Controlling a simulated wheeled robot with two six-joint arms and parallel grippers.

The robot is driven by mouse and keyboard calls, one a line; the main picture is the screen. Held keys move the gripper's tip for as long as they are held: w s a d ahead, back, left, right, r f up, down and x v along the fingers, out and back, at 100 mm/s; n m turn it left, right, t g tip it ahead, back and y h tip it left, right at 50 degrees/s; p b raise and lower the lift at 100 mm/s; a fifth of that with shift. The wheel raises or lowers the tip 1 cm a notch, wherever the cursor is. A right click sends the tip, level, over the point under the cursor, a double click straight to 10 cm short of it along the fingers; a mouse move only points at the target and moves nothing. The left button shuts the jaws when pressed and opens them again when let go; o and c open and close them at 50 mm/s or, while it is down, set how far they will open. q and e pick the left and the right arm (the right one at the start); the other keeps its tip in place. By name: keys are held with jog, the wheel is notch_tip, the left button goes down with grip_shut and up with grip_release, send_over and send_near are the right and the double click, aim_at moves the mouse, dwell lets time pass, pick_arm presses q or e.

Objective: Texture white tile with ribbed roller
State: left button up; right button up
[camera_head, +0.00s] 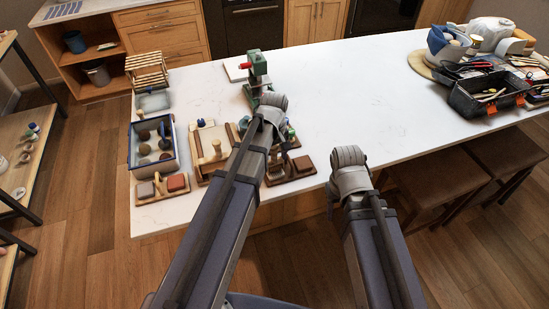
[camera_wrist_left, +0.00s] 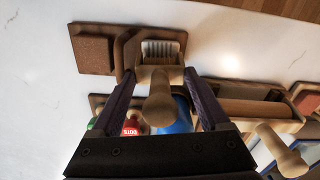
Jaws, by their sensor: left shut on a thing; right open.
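The ribbed roller (camera_wrist_left: 162,49), pale with fine ridges, shows in the left wrist view beside a brown tile (camera_wrist_left: 95,52) on a wooden board. My left gripper (camera_wrist_left: 157,82) is shut on its wooden handle, with a dark finger on each side. Whether the roller still touches the board is unclear. A flat whitish slab (camera_head: 236,71), possibly the white tile, lies left of a green press.
A green press (camera_head: 258,72) stands beyond my left wrist. A blue tray (camera_head: 176,165), wooden tray (camera_head: 199,178) and two-block board (camera_head: 146,201) crowd the left. A black toolbox (camera_head: 463,104) sits far right. The white counter's middle (camera_head: 350,90) is clear.

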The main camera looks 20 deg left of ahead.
pick_arm(q)
jog(key=shift+w, duration=0.2)
jog(key=shift+w+a+r, duration=0.1)
jog(key=shift+w+a, duration=0.25)
jog(key=shift+w, duration=0.05)
jog(key=shift+s+d, duration=0.1)
jog(key=shift+s, duration=0.05)
jog(key=shift+s+d, duration=0.25)
jog(key=shift+s, duration=0.1)
jog(key=shift+s+d, duration=0.1)
jog(key=shift+s, duration=0.05)
dwell(0.4)
